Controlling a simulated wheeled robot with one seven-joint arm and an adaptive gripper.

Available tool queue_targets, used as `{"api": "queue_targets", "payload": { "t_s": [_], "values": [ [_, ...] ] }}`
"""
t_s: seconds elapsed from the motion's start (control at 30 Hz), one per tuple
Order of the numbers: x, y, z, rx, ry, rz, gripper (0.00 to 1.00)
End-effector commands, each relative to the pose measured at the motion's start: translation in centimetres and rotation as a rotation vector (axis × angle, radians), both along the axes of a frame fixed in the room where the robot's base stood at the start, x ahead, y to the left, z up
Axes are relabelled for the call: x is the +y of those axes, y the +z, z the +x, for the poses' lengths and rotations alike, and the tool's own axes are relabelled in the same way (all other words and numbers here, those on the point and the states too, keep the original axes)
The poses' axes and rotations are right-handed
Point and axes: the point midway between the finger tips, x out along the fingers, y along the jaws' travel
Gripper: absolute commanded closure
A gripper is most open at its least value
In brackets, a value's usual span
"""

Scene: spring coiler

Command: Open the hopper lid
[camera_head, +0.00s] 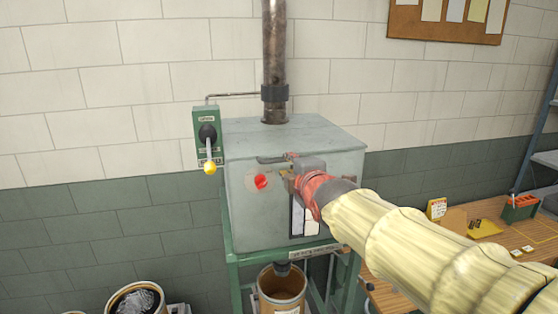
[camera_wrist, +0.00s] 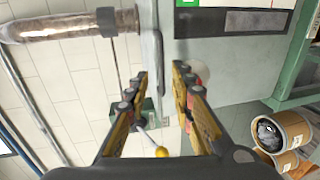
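The hopper is a pale grey metal box (camera_head: 255,215) on a green stand. Its flat top lid (camera_head: 300,138) appears closed. A dark bar handle (camera_head: 272,159) runs along the upper front, partly hidden by my gripper (camera_head: 288,172). In the wrist view, turned on its side, the handle (camera_wrist: 159,60) shows just beyond the gap between the fingertips. My gripper (camera_wrist: 160,78) is open, with one finger on each side of the handle's line. I cannot tell whether either finger touches it. A red round button (camera_head: 261,181) sits on the front, left of my gripper.
A green lever box (camera_head: 207,125) with a yellow-knobbed lever stands left of the hopper. A rusty pipe (camera_head: 274,60) rises behind the lid. Bins (camera_head: 140,300) stand below. A wooden bench (camera_head: 470,225) is at right.

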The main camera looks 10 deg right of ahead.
Motion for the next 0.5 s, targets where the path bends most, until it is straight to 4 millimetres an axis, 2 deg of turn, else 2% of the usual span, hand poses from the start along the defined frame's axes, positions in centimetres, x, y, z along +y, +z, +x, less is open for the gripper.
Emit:
{"api": "queue_targets", "payload": {
  "t_s": [0.5],
  "values": [
    [0.0,-1.3,6.0,0.005,0.001,0.001,0.76]
  ]
}}
